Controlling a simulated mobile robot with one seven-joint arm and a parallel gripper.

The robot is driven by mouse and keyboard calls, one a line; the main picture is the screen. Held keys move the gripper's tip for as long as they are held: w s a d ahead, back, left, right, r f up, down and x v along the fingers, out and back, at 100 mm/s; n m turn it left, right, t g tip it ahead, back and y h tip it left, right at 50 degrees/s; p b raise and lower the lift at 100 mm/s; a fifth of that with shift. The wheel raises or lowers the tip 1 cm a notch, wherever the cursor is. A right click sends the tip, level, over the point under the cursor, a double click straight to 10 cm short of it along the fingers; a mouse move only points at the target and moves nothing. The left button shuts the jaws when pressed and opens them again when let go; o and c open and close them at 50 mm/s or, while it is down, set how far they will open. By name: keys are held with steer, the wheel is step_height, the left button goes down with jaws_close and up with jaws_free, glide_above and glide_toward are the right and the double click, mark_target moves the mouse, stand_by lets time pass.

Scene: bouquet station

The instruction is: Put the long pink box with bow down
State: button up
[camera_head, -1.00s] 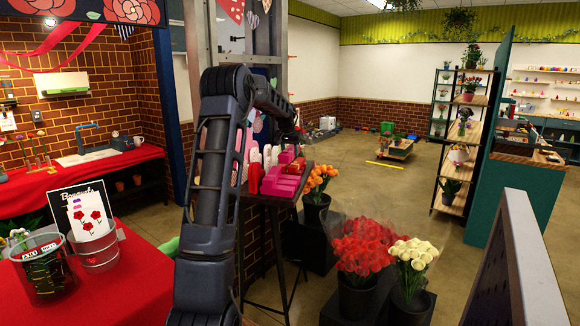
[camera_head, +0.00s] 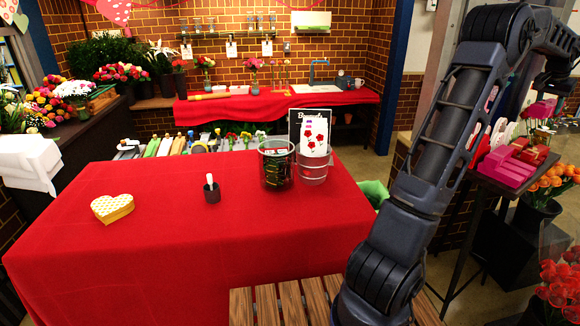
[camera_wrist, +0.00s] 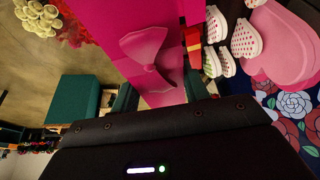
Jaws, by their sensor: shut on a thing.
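The long pink box with bow (camera_wrist: 165,15) fills the upper middle of the wrist view, and its pink bow (camera_wrist: 147,58) faces the camera. My gripper (camera_wrist: 161,92) is shut on this box, with one dark finger on each side of it. In the head view my arm reaches to the upper right. I cannot make out the gripper or the held box clearly there.
A red-covered table (camera_head: 150,245) has free room around a heart box (camera_head: 112,208), a small dark pot (camera_head: 211,191) and a glass bucket (camera_head: 276,165). Pink boxes (camera_head: 505,166) sit on a dark stand at right. Orange flowers (camera_head: 550,183) are beside it.

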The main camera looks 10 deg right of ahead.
steer(key=shift+w+r, duration=0.1)
steer(key=shift+r, duration=0.8)
steer(key=w+a+n+t+y, duration=0.1)
steer(key=w+a+n, duration=0.1)
steer(key=w+a, duration=1.35)
steer(key=w+a+n, duration=0.2)
steer(key=w+a, duration=1)
steer(key=w, duration=0.6)
steer(key=w+a+n+t, duration=0.15)
steer(key=w+a, duration=0.35)
steer(key=a, duration=0.9)
steer(key=w+a+n+y, duration=0.15)
steer(key=w+a, duration=0.35)
steer(key=a, duration=1)
steer(key=w+a+n, duration=0.2)
steer(key=w+a, duration=0.3)
steer(key=a, duration=0.9)
steer(key=n+y, duration=0.2)
steer(key=n, duration=0.3)
glide_above(217, 171)
steer(key=s, duration=0.2)
steer(key=shift+t, duration=0.35)
steer(key=f, duration=3.5)
steer(key=shift+w+f, duration=0.3)
steer(key=shift+f, duration=0.15)
